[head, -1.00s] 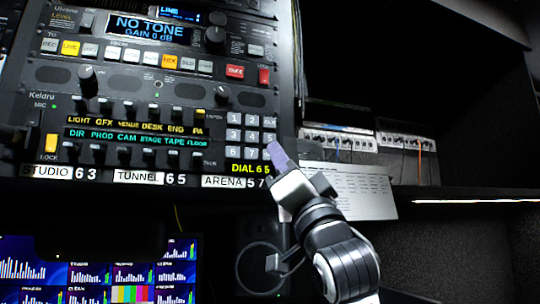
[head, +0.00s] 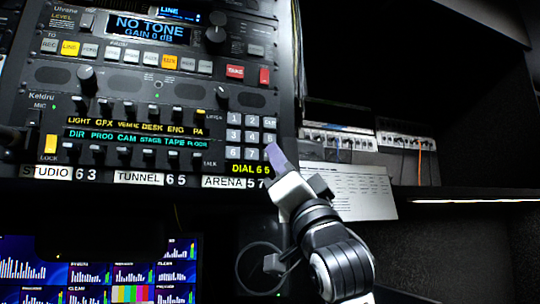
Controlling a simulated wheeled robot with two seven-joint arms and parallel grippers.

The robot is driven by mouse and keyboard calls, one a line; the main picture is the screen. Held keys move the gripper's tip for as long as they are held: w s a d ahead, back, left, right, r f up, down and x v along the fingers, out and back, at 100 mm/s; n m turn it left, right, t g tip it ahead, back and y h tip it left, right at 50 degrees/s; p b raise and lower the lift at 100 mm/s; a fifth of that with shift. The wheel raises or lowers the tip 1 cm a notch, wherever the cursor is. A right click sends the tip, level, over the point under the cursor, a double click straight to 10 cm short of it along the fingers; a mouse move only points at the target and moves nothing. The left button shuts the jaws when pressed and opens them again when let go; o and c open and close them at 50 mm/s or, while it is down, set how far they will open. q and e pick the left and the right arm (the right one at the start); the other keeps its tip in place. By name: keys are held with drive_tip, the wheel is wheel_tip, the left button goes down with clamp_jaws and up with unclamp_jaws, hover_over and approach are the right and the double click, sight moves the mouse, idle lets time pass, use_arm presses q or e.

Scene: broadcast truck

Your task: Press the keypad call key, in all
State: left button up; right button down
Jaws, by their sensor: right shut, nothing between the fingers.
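The keypad (head: 233,137) is a small block of pale keys at the right end of the Keldru intercom panel (head: 130,132). Its top-right key (head: 270,122) carries small lettering that looks like CALL. The yellow readout (head: 250,169) below it says DIAL 6 5. My right gripper (head: 275,152) is shut and empty, its lavender fingertips over the keypad's lower right corner, below the top-right key, hiding a lower key. I cannot tell whether they touch it.
Paper labels (head: 139,178) under the panel read STUDIO 63, TUNNEL 65 and ARENA 57, its end close to my right gripper. Knobs and lit keys fill the unit above. A printed sheet (head: 350,190) lies right of the gripper. A monitor (head: 100,270) is below.

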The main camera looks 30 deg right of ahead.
drive_tip(key=shift+w+d+f, duration=0.1)
drive_tip(key=shift+w+d, duration=0.1)
drive_tip(key=shift+w, duration=0.35)
idle(0.9)
drive_tip(key=shift+s+a+f, duration=0.1)
drive_tip(key=shift+s, duration=0.5)
drive_tip(key=shift+s, duration=0.15)
drive_tip(key=shift+s+a, duration=0.2)
drive_tip(key=shift+s, duration=0.6)
drive_tip(key=shift+s+a, duration=0.2)
drive_tip(key=shift+s, duration=0.65)
drive_tip(key=shift+s+a, duration=0.2)
drive_tip(key=shift+s, duration=0.6)
